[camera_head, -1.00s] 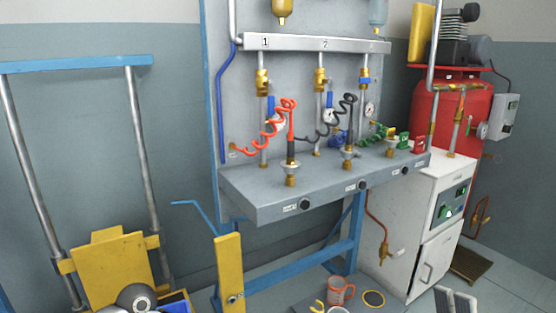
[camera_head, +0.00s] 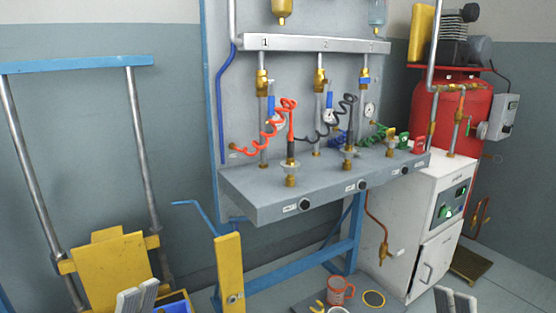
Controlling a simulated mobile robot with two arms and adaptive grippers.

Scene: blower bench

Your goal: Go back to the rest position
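My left gripper (camera_head: 138,298) shows at the bottom left, only its pale grey finger ends in the frame. My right gripper (camera_head: 456,301) shows at the bottom right, in front of the floor beside the white cabinet (camera_head: 421,228). Its two fingers are apart and empty. The rest of both arms is outside the frame.
The grey blower bench (camera_head: 268,205) with coiled red, black and green hoses stands in the middle. A red compressor tank (camera_head: 440,112) stands at the right. A low platform with a red mug (camera_head: 339,291) is at the bottom. A blue bin (camera_head: 180,307) is near my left gripper.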

